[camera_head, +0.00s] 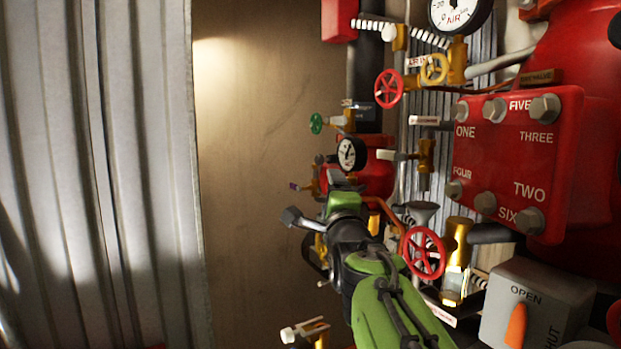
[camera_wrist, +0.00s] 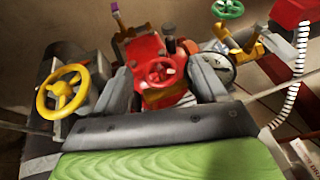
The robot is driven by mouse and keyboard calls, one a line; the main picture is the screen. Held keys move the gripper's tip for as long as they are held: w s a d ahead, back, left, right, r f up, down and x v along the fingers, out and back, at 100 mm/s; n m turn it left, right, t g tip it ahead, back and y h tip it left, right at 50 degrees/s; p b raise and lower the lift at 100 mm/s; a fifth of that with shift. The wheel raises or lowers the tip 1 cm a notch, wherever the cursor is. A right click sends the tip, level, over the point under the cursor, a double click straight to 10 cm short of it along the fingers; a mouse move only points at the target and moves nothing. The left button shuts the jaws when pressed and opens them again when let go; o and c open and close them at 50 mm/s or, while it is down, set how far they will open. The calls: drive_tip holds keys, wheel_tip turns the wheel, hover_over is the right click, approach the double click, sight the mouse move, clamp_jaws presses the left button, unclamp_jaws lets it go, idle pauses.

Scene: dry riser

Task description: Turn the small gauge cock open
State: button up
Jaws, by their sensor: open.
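A small round gauge (camera_head: 351,153) with a white face and dark rim sits beyond my gripper; in the wrist view the gauge (camera_wrist: 221,70) is partly hidden behind the right finger. Small brass fittings lie near it, one with a purple handle (camera_head: 295,187), which also shows at the top of the wrist view (camera_wrist: 116,12). I cannot tell for sure which is the gauge cock. My gripper (camera_head: 316,195) is open and empty, its fingers spread. In the wrist view, a red handwheel (camera_wrist: 160,71) on a red body appears between the fingertips (camera_wrist: 160,68); contact is not visible.
A green handwheel (camera_head: 317,123) is above the gauge. A yellow handwheel (camera_wrist: 62,92) is left of the fingers. Red handwheels (camera_head: 423,252), pipes and a red bolted box (camera_head: 520,160) crowd the right. A corrugated panel (camera_head: 95,170) stands left; a bare brown wall (camera_head: 255,200) is beside it.

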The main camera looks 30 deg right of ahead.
drive_tip(key=shift+p+x, duration=0.3)
drive_tip(key=shift+x, duration=1.1)
drive_tip(key=shift+s+a, duration=0.1)
drive_tip(key=shift+c, duration=0.7)
drive_tip(key=c, duration=0.8)
drive_tip(key=shift+r+p, duration=0.1)
drive_tip(key=shift+p, duration=0.25)
drive_tip(key=shift+r+n+g+y+p, duration=0.1)
drive_tip(key=shift+n+g+y+p, duration=0.25)
drive_tip(key=shift+g+p, duration=0.35)
drive_tip(key=shift+n+g+y+p, duration=0.45)
drive_tip(key=shift+g+p, duration=0.45)
drive_tip(key=shift+p, duration=0.2)
drive_tip(key=g, duration=0.2)
drive_tip(key=n+g+y, duration=0.1)
drive_tip(key=g, duration=0.1)
drive_tip(key=shift+f+n+g+y, duration=0.2)
drive_tip(key=shift+n+g+y, duration=0.1)
drive_tip(key=shift+g, duration=0.1)
